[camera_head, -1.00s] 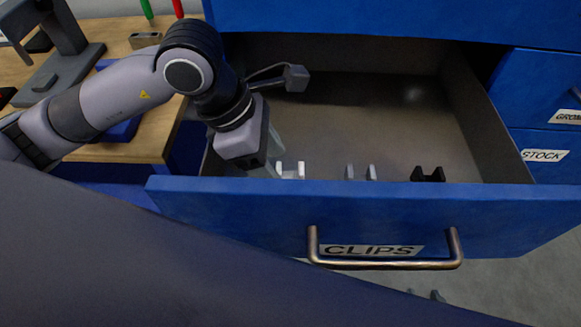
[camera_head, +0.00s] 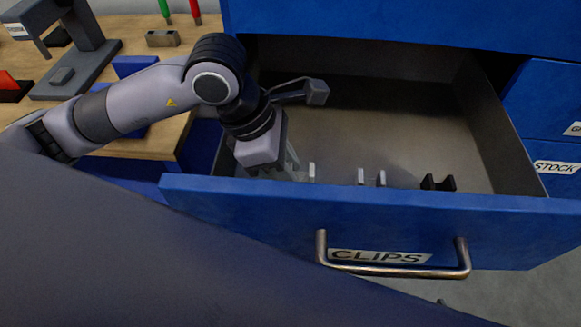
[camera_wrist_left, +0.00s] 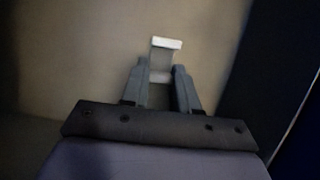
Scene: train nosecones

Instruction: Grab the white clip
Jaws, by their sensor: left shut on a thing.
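The white clip (camera_wrist_left: 165,45) sits between the fingertips of my left gripper (camera_wrist_left: 159,75) in the left wrist view, and the fingers are shut on it. In the head view my left gripper (camera_head: 290,166) reaches down into the open drawer, close behind its front panel. A part of the white clip (camera_head: 311,172) shows there at the gripper's right, and the rest is hidden. A grey clip (camera_head: 371,178) and a black clip (camera_head: 438,183) stand in a row to the right, apart from the gripper. My right gripper is not in view.
The open blue drawer (camera_head: 370,216) has a metal handle (camera_head: 394,268) and a CLIPS label. Its back floor is clear. A wooden table (camera_head: 130,50) at the left holds a grey stand (camera_head: 80,65) and a small block (camera_head: 162,38).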

